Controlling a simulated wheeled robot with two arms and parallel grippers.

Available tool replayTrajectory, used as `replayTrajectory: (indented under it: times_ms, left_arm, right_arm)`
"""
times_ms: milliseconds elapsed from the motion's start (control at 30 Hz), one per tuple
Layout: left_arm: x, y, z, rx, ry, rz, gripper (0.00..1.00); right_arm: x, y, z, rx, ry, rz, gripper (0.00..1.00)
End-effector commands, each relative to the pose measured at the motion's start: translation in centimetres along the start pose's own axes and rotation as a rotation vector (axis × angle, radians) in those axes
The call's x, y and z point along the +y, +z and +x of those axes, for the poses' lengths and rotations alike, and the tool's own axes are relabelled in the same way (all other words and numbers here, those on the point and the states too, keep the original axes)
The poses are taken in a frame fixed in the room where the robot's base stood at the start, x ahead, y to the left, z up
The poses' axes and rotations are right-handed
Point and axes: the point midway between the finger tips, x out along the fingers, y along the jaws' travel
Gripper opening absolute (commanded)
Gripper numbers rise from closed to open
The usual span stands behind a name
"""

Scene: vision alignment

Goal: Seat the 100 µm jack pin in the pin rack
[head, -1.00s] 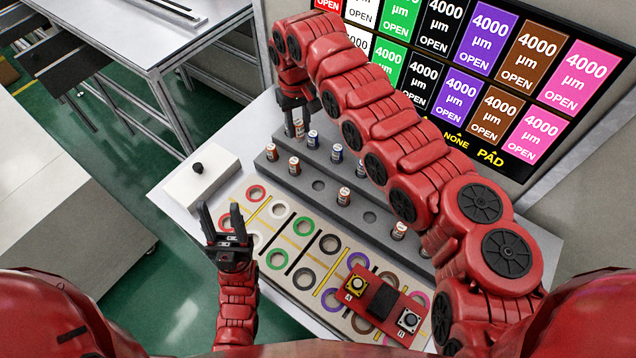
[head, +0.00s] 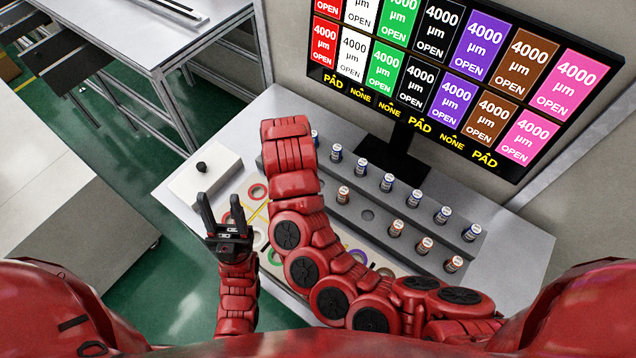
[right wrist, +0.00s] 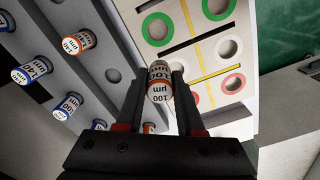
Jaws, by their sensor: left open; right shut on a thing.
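The right wrist view shows my right gripper (right wrist: 160,88) shut on a small jack pin (right wrist: 160,80) with a white label reading 100 µm and orange bands. The pin is held between the fingertips; in the head view, that gripper and pin are hidden behind my right arm. The grey stepped pin rack (head: 380,207) holds several banded pins, with an empty hole (head: 367,215) in its front row. In the right wrist view the rack (right wrist: 110,100) lies left of the gripper and also shows an empty hole (right wrist: 112,75). My left gripper (head: 222,212) is open and empty.
A pale board with coloured rings (right wrist: 217,48) lies beside the rack, right of the held pin in the wrist view. A white box with a black knob (head: 201,168) stands at the table's left. A monitor (head: 440,75) stands behind the rack.

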Motion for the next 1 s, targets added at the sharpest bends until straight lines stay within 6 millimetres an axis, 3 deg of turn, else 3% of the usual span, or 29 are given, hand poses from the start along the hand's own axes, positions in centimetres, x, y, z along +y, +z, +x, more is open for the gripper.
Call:
replayTrajectory:
  times_ms: [200,333,433,667,967,1000]
  left_arm:
    - [0.0,-0.2,0.9,0.000,0.000,0.000,0.50]
    - [-0.1,-0.2,1.1,0.000,0.000,0.000,0.50]
    - [-0.1,-0.2,1.1,0.000,0.000,0.000,0.50]
    - [-0.1,-0.2,0.9,0.000,0.000,0.000,0.50]
    - [0.1,0.3,-1.6,0.000,0.000,0.000,0.50]
    - [0.1,0.2,-1.0,-0.001,0.000,0.000,0.50]
  right_arm:
    - [-0.1,5.0,2.0,-0.001,0.002,0.025,0.00]
    - [0.1,6.6,2.6,0.002,0.003,0.033,0.00]
    - [0.5,6.7,2.8,0.003,0.005,0.036,0.00]
    - [3.9,2.5,3.4,0.001,0.010,0.038,0.00]
    - [8.2,-3.8,4.5,0.003,0.011,0.036,0.00]
    - [8.6,-4.3,3.9,0.002,0.011,0.036,0.00]
